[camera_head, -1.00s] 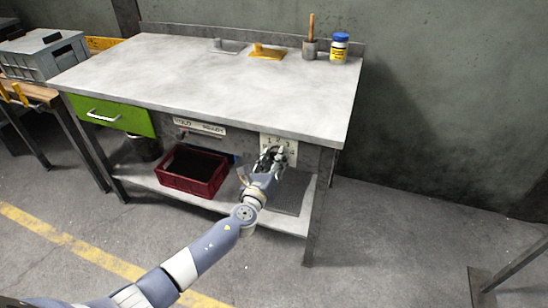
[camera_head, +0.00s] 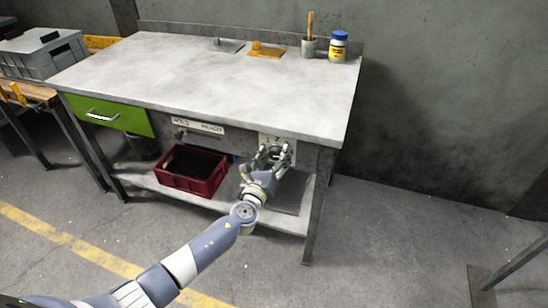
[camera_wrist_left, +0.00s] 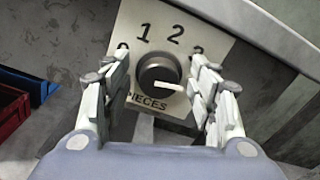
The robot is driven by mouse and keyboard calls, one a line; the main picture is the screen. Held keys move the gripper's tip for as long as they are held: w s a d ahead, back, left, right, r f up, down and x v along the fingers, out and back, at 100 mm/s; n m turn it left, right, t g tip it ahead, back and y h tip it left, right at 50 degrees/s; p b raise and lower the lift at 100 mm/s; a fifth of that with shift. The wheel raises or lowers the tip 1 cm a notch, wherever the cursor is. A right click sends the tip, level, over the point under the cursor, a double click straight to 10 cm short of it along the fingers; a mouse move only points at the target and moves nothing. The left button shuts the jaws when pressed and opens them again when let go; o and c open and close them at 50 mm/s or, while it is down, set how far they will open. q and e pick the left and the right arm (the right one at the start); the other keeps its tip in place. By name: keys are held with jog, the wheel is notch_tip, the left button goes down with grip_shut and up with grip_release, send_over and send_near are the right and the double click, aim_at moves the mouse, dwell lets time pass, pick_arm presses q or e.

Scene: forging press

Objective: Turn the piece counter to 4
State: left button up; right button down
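The piece counter is a dark round knob (camera_wrist_left: 158,72) on a pale plate (camera_wrist_left: 140,20) marked PIECES, with 1 and 2 readable above it and another mark partly hidden at the right finger. Its white pointer (camera_wrist_left: 170,86) points right and slightly down; the number there is hidden by the finger. The plate also shows in the head view (camera_head: 290,143) on the bench front. My left gripper (camera_head: 273,148) is open before the plate. In the left wrist view its fingers (camera_wrist_left: 161,82) stand on either side of the knob, with visible gaps. My right gripper is out of view.
A red crate (camera_head: 192,188) stands on the lower shelf, left of my left gripper. A labelled strip (camera_head: 198,126) and a green drawer (camera_head: 110,115) are further left on the bench front. The bench top (camera_head: 210,75) is mostly clear, with a brush pot and a jar at the back.

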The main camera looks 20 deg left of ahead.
pick_arm(q)
jog(key=shift+s, duration=0.15)
jog(key=shift+s+f, duration=0.15)
jog(key=shift+s, duration=0.45)
jog(key=s, duration=1)
jog(key=shift+s+a, duration=0.2)
jog(key=shift+s, duration=0.15)
